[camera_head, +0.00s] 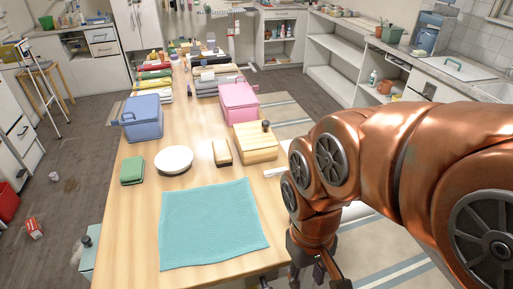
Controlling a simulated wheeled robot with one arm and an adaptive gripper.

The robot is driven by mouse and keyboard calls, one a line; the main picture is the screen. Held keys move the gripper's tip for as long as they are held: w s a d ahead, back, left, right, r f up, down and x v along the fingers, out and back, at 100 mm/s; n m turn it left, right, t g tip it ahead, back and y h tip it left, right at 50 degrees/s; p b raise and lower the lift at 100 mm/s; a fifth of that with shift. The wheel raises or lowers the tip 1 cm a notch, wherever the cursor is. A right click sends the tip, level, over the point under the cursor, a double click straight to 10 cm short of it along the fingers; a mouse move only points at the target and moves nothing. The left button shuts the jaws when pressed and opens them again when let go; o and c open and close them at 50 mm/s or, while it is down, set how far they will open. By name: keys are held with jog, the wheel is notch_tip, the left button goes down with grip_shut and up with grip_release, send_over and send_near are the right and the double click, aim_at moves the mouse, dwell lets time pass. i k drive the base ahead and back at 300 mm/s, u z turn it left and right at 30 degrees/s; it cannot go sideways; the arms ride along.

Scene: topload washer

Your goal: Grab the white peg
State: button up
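I cannot make out a white peg for certain. A small white piece (275,172) shows at the right edge of the wooden table, partly hidden by my arm; I cannot tell what it is. My gripper (316,278) hangs low beyond the table's near right corner, at the bottom of the view. Its fingers are dark and their tips are cut off or too small to read. I see nothing clearly held in it.
The long wooden table (128,225) bears a teal cloth (212,222), a white plate (174,160), a green sponge (132,171), a brush (221,152), a wooden box (255,146), a blue bin (142,118) and a pink bin (239,101). My arm hides much of the right side.

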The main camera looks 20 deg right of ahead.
aim_at(268, 173)
jog(key=u, duration=2.1)
jog(key=k, duration=1.3)
jog(key=z, duration=0.85)
jog(key=i, duration=0.5)
